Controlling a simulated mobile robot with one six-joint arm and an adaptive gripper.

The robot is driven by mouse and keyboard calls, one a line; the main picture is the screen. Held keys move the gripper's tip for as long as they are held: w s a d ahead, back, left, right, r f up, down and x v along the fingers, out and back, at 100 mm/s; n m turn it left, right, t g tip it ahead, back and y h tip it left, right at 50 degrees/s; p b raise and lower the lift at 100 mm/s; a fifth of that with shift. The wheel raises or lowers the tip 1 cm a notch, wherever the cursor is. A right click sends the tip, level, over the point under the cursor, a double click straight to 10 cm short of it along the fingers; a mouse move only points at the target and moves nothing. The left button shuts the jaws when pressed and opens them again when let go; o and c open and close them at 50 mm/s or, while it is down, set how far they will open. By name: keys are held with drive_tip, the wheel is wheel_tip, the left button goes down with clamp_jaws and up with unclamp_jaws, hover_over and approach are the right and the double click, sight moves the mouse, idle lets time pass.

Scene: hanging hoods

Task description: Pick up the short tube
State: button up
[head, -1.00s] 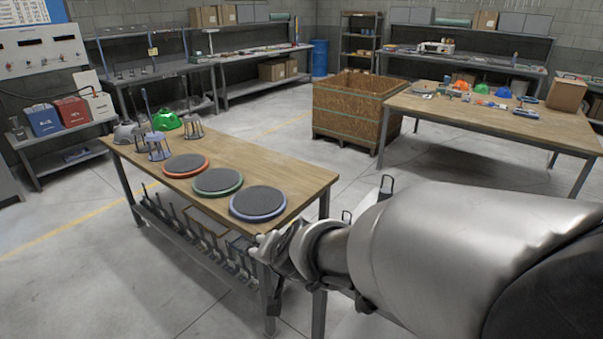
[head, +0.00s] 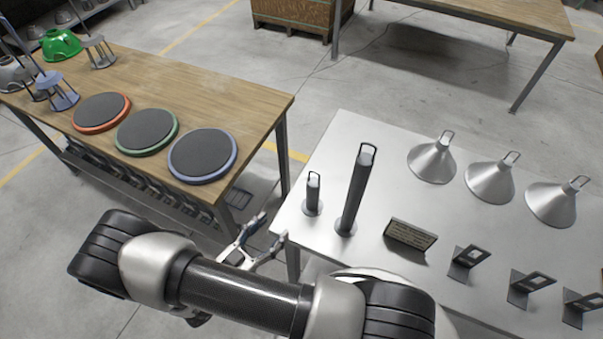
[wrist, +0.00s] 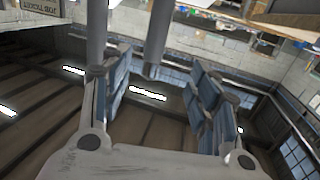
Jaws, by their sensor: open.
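The short tube (head: 312,193) is a dark grey cylinder with a loop handle on top, upright near the left edge of the metal table (head: 340,135). The tall tube (head: 354,190) stands just to its right. My gripper (head: 268,232) is open and empty beside that edge, left of and below the short tube in the head view. In the wrist view, which appears upside down, my fingers (wrist: 160,85) are spread. The short tube (wrist: 160,38) hangs from the top, apart from them, and the tall tube (wrist: 97,35) is partly behind the left finger.
A small placard (head: 410,235), several angled brackets (head: 468,262) and metal cone hoods (head: 432,160) stand right of the tubes. A wooden table (head: 240,105) with round pads (head: 203,157) stands left, across a floor gap.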

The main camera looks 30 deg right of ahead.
sight(309, 194)
drive_tip(key=shift+h, duration=0.3)
drive_tip(key=x, duration=0.7)
drive_tip(key=b+x, duration=0.1)
drive_tip(key=x, duration=0.3)
drive_tip(key=shift+s+d, duration=0.25)
drive_tip(key=shift+s, duration=0.15)
drive_tip(key=shift+b+x, duration=0.65)
drive_tip(key=shift+x, duration=2.5)
drive_tip(key=shift+w+a+r, duration=0.1)
drive_tip(key=shift+r, duration=0.05)
clamp_jaws()
